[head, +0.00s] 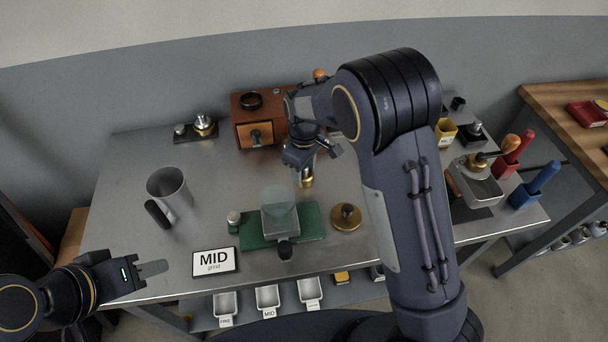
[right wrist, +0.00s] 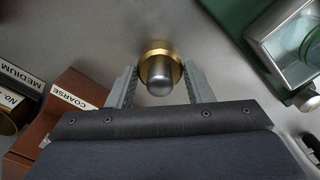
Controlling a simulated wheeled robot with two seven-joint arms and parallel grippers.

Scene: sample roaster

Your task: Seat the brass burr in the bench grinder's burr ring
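The brass burr (head: 307,179), a small brass piece with a rounded steel top, stands on the steel bench below my right gripper (head: 316,153).
A brass disc with a knob (head: 346,218) lies right of the grinder. A steel jug (head: 168,190) and a MID card (head: 215,262) stand left. A wooden box (head: 258,132) is behind; labelled wooden pieces (right wrist: 75,90) show in the wrist view. Bare bench surrounds the burr.

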